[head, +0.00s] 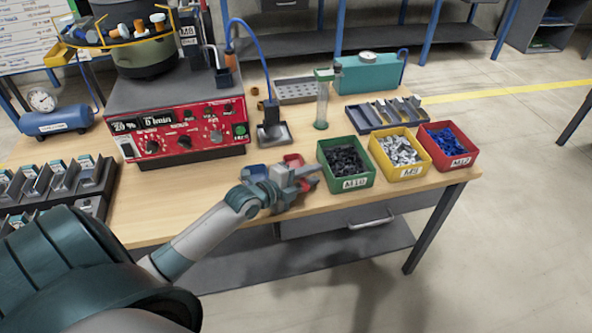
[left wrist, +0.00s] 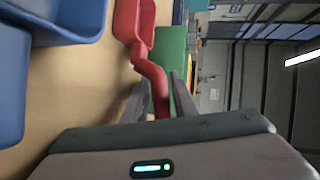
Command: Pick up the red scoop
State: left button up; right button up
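The red scoop (left wrist: 134,20) lies at the front edge of the table, its bowl at the top of the left wrist view and its bent handle running down between my fingers. In the head view the red scoop (head: 294,159) is partly hidden behind my left gripper (head: 305,172). In the left wrist view my left gripper (left wrist: 161,82) has its two fingers apart, one on each side of the handle. A narrow gap shows on the right side; contact on the left side is unclear. My right gripper is not in view.
Blue containers (left wrist: 60,18) lie beside the scoop. The green M10 bin (head: 346,183) stands close to the right of my gripper, followed by the yellow M8 bin (head: 411,172) and red M12 bin (head: 455,161). The red-fronted feeder controller (head: 180,130) stands behind left.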

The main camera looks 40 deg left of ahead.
pick_arm(q)
grip_shut()
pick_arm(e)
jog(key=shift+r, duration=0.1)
pick_arm(q)
jog(key=shift+r, duration=0.15)
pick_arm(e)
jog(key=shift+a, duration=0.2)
